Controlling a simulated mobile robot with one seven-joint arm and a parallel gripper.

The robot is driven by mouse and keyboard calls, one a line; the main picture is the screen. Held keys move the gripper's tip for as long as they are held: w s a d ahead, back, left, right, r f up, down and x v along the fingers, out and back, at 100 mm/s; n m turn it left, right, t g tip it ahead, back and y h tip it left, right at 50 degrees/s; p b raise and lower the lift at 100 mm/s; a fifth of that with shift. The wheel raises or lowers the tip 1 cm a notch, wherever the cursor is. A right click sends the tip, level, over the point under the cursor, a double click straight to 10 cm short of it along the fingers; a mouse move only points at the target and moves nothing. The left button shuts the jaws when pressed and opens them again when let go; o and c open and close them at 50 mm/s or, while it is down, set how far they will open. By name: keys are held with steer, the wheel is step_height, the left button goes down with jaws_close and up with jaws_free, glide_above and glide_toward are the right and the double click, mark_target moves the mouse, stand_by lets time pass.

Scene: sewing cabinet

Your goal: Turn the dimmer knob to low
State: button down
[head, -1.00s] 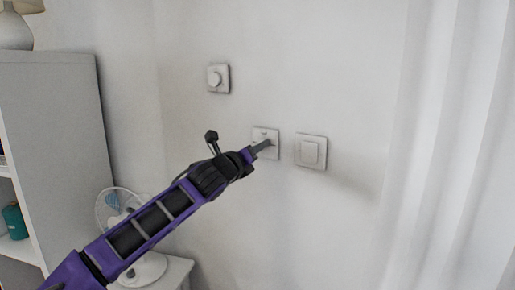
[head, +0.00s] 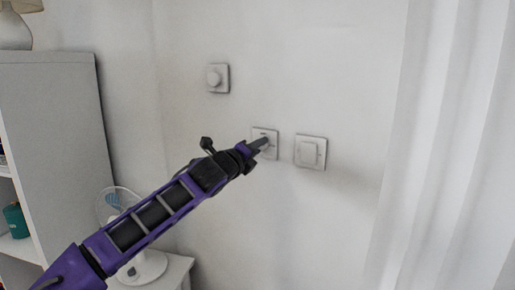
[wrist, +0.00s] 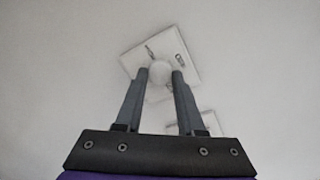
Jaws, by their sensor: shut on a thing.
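The dimmer knob (wrist: 159,72) is a small pale round knob on a square white wall plate (wrist: 185,62) with dark markings. In the wrist view the plate looks tilted. My gripper (wrist: 160,77) has one finger on each side of the knob and is shut on it. In the head view my gripper (head: 263,143) reaches the middle wall plate (head: 258,132) from the lower left. There the fingers cover most of the knob. The knob's exact setting cannot be read.
A plate with a round knob (head: 215,77) is higher on the left. A rocker switch (head: 311,151) is close on the right. A white curtain (head: 440,150) hangs at right. A fan (head: 145,265) and a grey-white cabinet (head: 60,130) stand at left.

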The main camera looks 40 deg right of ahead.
steer(key=c, duration=0.5)
jaws_free()
steer(key=shift+p+v, duration=4.65)
steer(key=shift+v, duration=4.05)
